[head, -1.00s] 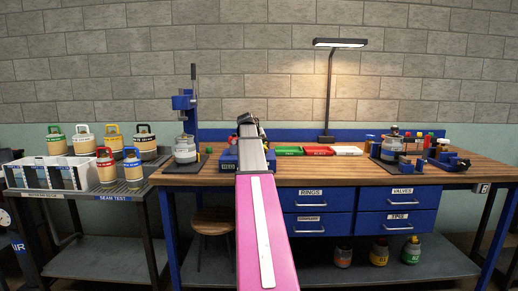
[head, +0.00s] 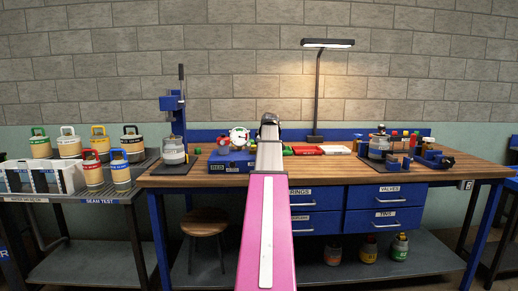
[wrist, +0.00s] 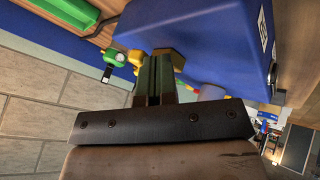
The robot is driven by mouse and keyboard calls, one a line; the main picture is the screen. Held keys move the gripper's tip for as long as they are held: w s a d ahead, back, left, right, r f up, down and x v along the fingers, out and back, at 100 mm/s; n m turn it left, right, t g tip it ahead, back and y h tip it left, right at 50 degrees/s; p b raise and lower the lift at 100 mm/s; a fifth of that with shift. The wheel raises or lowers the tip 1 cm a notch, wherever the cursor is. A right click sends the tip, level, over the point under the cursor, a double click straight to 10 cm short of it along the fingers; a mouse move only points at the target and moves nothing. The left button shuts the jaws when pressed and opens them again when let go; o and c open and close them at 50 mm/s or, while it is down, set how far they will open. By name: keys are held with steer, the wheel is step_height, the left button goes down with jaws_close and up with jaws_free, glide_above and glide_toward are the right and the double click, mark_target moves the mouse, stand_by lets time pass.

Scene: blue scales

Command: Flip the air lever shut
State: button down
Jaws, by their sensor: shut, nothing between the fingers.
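My gripper (head: 268,120) is at the far end of my pink and grey arm, over the back of the workbench, and small in the head view. In the wrist view my gripper (wrist: 160,65) is shut and empty, its fingers close beside a blue box (wrist: 215,40). A blue box (head: 232,160) with a round white dial (head: 239,137) stands on the bench just left of my arm. A small green part (wrist: 114,57) with a dark tag shows left of the fingers in the wrist view. I cannot make out the air lever for certain.
A blue press (head: 175,103) stands on the bench to the left. A red tray (head: 305,150) and a desk lamp (head: 318,95) are to the right. A blue vise (head: 435,158) sits at the right end. Several canisters stand on the left side table (head: 112,190).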

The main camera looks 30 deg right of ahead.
steer(key=d+n+y, duration=0.1)
steer(key=n, duration=0.1)
steer(key=w+d+n+y, duration=0.1)
steer(key=shift+d+n, duration=0.15)
steer(key=shift+n, duration=0.25)
steer(key=shift+d, duration=0.15)
steer(key=shift+w+d, duration=0.1)
steer(key=shift+d, duration=0.05)
stand_by(0.3)
